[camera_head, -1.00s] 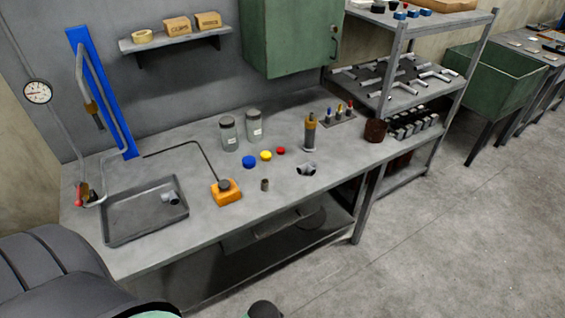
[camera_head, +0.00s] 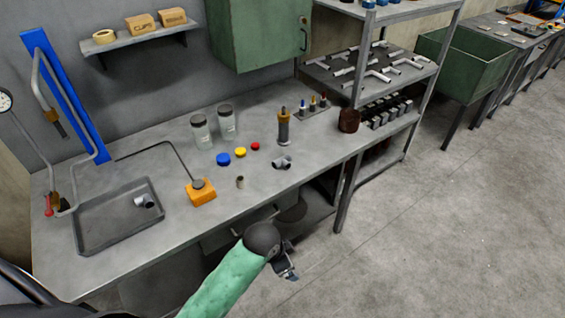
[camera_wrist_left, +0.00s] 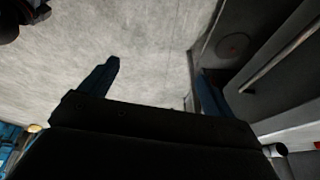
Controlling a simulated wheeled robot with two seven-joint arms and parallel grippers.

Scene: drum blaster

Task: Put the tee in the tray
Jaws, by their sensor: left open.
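A grey pipe tee (camera_head: 282,162) lies on the bench top towards its right front edge. The dark, shallow tray (camera_head: 110,237) lies at the bench's left end. Another grey fitting (camera_head: 144,201) sits inside the tray. My left gripper (camera_head: 289,272) is off the bench's front edge, nearer to me than the tee, and apart from it. In the left wrist view its two blue-black fingers (camera_wrist_left: 155,85) are spread with nothing between them, over the concrete floor. My right gripper is not in view.
An orange block (camera_head: 201,194) with a bent rod and a small cylinder (camera_head: 240,182) stand between tray and tee. Blue (camera_head: 223,159), yellow and red caps, two jars and a dark cylinder (camera_head: 284,128) stand behind. A shelf rack (camera_head: 357,85) rises at the right. The bench's front edge is clear.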

